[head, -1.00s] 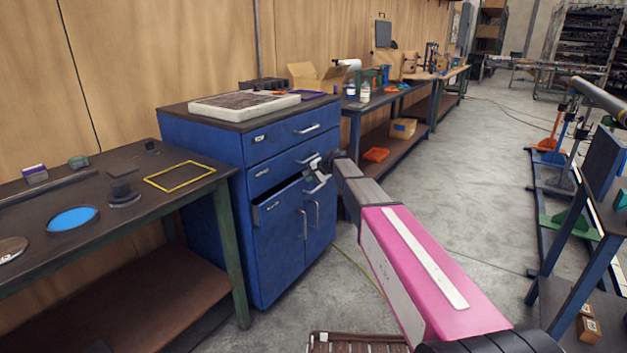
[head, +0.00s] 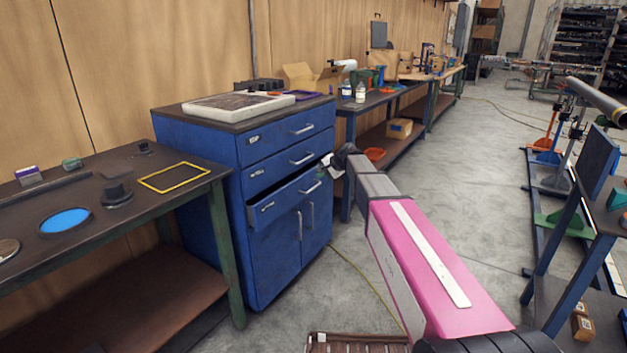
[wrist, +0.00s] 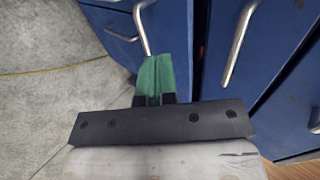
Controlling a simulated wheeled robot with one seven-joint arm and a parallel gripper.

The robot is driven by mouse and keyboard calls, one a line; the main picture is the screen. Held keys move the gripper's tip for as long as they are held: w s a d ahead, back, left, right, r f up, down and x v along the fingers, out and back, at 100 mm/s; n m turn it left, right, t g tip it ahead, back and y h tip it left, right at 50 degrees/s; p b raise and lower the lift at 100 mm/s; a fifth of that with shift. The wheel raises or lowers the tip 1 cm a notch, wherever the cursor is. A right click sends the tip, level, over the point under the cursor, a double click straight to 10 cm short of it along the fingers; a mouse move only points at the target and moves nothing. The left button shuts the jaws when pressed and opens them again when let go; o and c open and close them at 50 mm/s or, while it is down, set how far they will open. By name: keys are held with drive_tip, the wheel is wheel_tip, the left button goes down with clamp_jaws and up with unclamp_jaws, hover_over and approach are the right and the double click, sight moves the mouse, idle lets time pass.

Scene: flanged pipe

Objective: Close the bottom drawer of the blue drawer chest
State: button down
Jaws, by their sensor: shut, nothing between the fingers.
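The blue drawer chest (head: 200,190) stands against the wood wall, left of centre in the head view. Its bottom drawer (head: 284,200) is the third one down, above two doors, and stands partly out, with a dark gap along its top edge. Its handle (head: 311,187) faces the room. My gripper (head: 324,171) is near the right end of this drawer, small and partly hidden by my arm. In the wrist view, my gripper's green fingers (wrist: 155,78) are together and empty, in front of blue fronts with metal bar handles (wrist: 240,45). I cannot tell whether they touch the chest.
The upper drawers (head: 290,137) look shut. A dark table (head: 110,195) stands close on the chest's left, and a long workbench (head: 385,100) runs behind on its right. A rack with blue posts (head: 570,250) is at the right.

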drive_tip(key=v, duration=0.4)
drive_tip(key=t+y, duration=0.4)
drive_tip(key=y, duration=0.3)
approach(291, 184)
drive_tip(key=x, duration=0.7)
drive_tip(key=shift+w+a+f, duration=0.2)
drive_tip(key=shift+x, duration=2.55)
drive_tip(key=shift+r, duration=0.15)
